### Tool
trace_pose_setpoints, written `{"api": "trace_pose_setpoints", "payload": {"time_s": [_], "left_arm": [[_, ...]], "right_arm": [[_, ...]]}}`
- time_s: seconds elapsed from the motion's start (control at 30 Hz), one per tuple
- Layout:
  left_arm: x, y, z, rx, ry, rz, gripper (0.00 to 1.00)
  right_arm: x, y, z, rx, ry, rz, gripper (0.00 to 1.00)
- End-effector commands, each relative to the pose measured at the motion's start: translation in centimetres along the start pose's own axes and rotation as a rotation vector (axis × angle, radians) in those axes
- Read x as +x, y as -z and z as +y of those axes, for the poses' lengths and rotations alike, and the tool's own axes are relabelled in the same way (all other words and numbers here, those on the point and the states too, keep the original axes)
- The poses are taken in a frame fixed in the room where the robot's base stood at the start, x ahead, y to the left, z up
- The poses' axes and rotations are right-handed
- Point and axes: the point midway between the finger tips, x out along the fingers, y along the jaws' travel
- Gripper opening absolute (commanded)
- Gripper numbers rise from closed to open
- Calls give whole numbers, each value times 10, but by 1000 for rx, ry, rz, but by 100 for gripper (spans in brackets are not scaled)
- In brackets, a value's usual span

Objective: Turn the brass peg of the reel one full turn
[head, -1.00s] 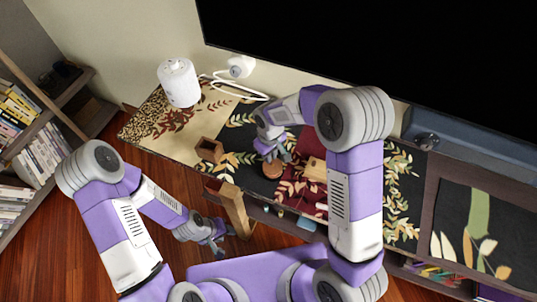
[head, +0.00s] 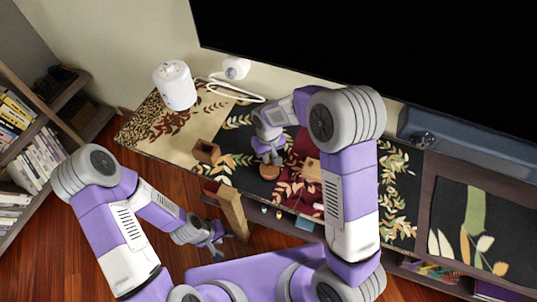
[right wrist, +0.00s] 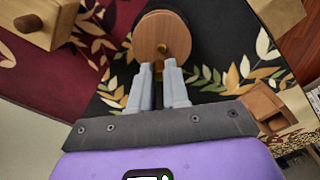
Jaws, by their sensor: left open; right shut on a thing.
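The reel (right wrist: 150,30) is a round wooden disc standing on the dark, leaf-patterned top. It shows in the head view (head: 270,173) just below my right gripper (head: 271,158). The brass peg (right wrist: 161,71) shows between the fingertips of my right gripper (right wrist: 159,67) in the right wrist view. The fingers are shut on it at the rim side of the reel. A small brass spot (right wrist: 161,47) shows on the disc's face. My left gripper (head: 218,240) is open and empty, low at the left, away from the reel.
A small open wooden box (head: 206,152) stands left of the reel. A wooden block with a brown knob (right wrist: 45,22) lies on the red part, right of the reel in the head view. A white cylinder (head: 175,86) stands at the back left. A wooden drawer (head: 232,211) sticks out near my left gripper.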

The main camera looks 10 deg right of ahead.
Motion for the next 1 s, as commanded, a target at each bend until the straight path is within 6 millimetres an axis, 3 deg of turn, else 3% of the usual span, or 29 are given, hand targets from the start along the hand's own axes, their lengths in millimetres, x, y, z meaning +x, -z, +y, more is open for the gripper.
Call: {"api": "trace_pose_setpoints", "payload": {"time_s": [0.03,0.07,0.23,0.57,1.0], "left_arm": [[0,0,0,0,0,0,43],[0,0,0,0,0,0,43],[0,0,0,0,0,0,43],[-2,0,1,0,0,0,43],[-21,-1,8,0,0,0,43]], "right_arm": [[0,0,0,-1,0,-1,0],[0,0,0,-1,0,-1,17],[0,0,0,-1,0,-1,41],[-4,0,0,-1,0,1,41],[-69,0,0,-1,0,1,41]]}}
